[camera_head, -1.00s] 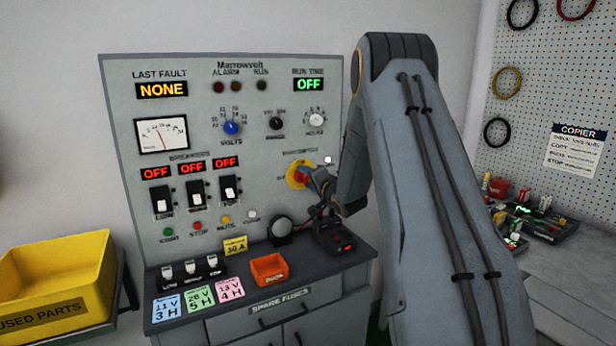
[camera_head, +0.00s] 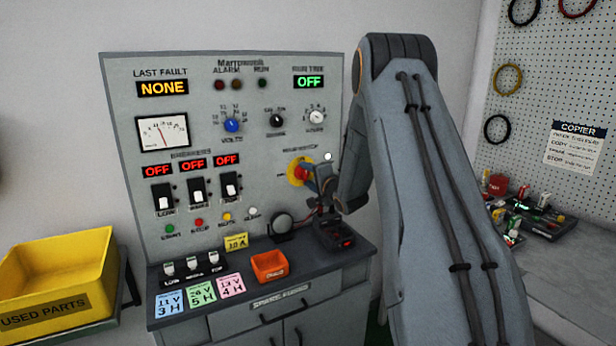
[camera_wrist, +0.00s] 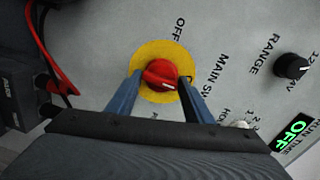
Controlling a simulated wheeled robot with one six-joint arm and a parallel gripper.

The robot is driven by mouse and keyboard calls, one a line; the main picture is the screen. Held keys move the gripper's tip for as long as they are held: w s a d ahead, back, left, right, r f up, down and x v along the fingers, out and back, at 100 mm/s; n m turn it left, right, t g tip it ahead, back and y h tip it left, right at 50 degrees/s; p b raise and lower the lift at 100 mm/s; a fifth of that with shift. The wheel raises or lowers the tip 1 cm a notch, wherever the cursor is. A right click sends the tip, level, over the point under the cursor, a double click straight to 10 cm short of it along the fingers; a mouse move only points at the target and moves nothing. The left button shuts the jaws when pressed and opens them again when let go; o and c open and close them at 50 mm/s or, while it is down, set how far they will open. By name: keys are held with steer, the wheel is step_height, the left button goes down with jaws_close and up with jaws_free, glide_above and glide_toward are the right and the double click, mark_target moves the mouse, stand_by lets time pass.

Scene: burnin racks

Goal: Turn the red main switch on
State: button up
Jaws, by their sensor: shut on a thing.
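The red main switch (camera_wrist: 160,74) is a round red knob with a ridge on a yellow disc (camera_wrist: 150,52). In the wrist view it sits between the two blue-grey fingers of my gripper (camera_wrist: 158,82), which is shut on it. The ridge lies nearly crosswise in that view, and the word OFF shows beside the disc. In the head view the switch (camera_head: 298,173) is at the right of the grey panel, partly hidden by my gripper (camera_head: 313,178).
The panel (camera_head: 120,110) stands above a dark ledge with an orange tray (camera_head: 268,267) and small cards. The range knob (camera_wrist: 291,66) is near the switch. A yellow bin (camera_head: 60,270) is at the left, and red and black leads (camera_wrist: 52,55) hang close by.

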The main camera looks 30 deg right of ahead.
steer(key=o, duration=0.8)
steer(key=shift+a+r, duration=0.1)
steer(key=shift+r, duration=0.1)
steer(key=shift+o, duration=0.2)
steer(key=shift+f, duration=0.1)
steer(key=shift+s, duration=0.15)
steer(key=s+b, duration=0.2)
steer(key=s, duration=0.5)
steer(key=shift+s+d+r, duration=0.2)
steer(key=shift+s+r, duration=0.05)
steer(key=shift+r, duration=0.05)
steer(key=shift+a, duration=0.1)
steer(key=s+a+f+n+g, duration=0.3)
steer(key=s+a+n+g, duration=0.2)
steer(key=s+a, duration=0.3)
steer(key=s+a+f+n+g, duration=0.4)
steer(key=s+a, duration=0.4)
steer(key=s, duration=0.8)
steer(key=s+a+f+n+g, duration=0.4)
steer(key=s+a+n+g, duration=0.2)
steer(key=s, duration=0.7)
steer(key=shift+a+f+n+g+h, duration=0.2)
steer(key=shift+a+n+g+h, duration=0.1)
steer(key=shift+a, duration=0.65)
